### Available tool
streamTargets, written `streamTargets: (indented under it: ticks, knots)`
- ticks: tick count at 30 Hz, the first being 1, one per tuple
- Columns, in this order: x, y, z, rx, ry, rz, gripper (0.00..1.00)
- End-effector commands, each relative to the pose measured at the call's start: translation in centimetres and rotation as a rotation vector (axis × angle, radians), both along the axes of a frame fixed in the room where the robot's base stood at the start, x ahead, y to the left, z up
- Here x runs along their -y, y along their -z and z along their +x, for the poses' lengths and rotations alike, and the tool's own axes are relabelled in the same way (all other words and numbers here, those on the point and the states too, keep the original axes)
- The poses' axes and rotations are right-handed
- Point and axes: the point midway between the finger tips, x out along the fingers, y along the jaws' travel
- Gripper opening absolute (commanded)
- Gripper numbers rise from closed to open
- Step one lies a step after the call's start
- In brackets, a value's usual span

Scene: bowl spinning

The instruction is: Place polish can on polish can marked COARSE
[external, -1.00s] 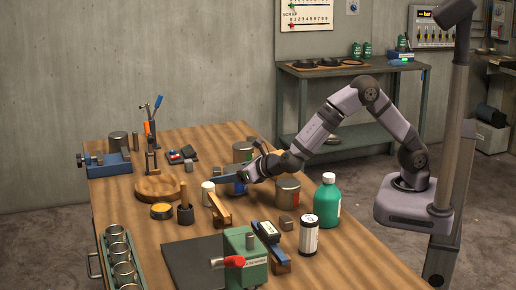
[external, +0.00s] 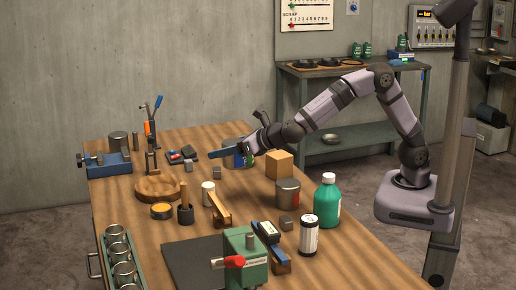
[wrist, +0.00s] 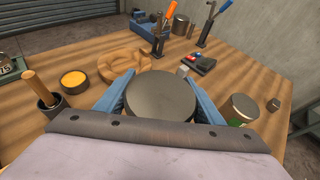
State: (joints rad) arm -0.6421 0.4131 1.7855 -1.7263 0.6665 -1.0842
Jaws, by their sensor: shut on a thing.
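My gripper (external: 226,154) is above the back middle of the table. In the wrist view, its blue fingers are shut on a can with a round, dark grey top (wrist: 160,97). In the external view, the held can is mostly hidden by the gripper. A can with a grey lid and green label (wrist: 243,106) stands on the table to the right in the wrist view. A grey can with a red band (external: 288,193) stands on the table to the right of my gripper in the external view. No COARSE marking is readable.
A wooden block (external: 279,164), a green bottle (external: 327,201) and a white-labelled jar (external: 309,235) stand on the right side. A wooden ring (external: 158,187), an open yellow tin (external: 162,210) and a dark mortar (external: 185,214) are to the left.

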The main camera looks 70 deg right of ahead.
Motion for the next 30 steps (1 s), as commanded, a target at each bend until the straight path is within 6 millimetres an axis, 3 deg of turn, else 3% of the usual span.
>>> streamTargets:
  ticks: [8, 12, 17, 21, 30]
  knots:
    - [-6.5, -7.6, -3.6, 0.008, -0.123, 0.009, 0.31]
    - [-9.5, -11.0, -7.1, 0.007, -0.202, 0.008, 0.31]
    - [-11.0, -13.0, -11.9, 0.003, -0.268, 0.003, 0.30]
    - [-10.0, -12.8, -15.0, 0.003, -0.267, 0.003, 0.30]
    - [-3.3, -8.1, -17.4, 0.002, -0.126, -0.002, 0.31]
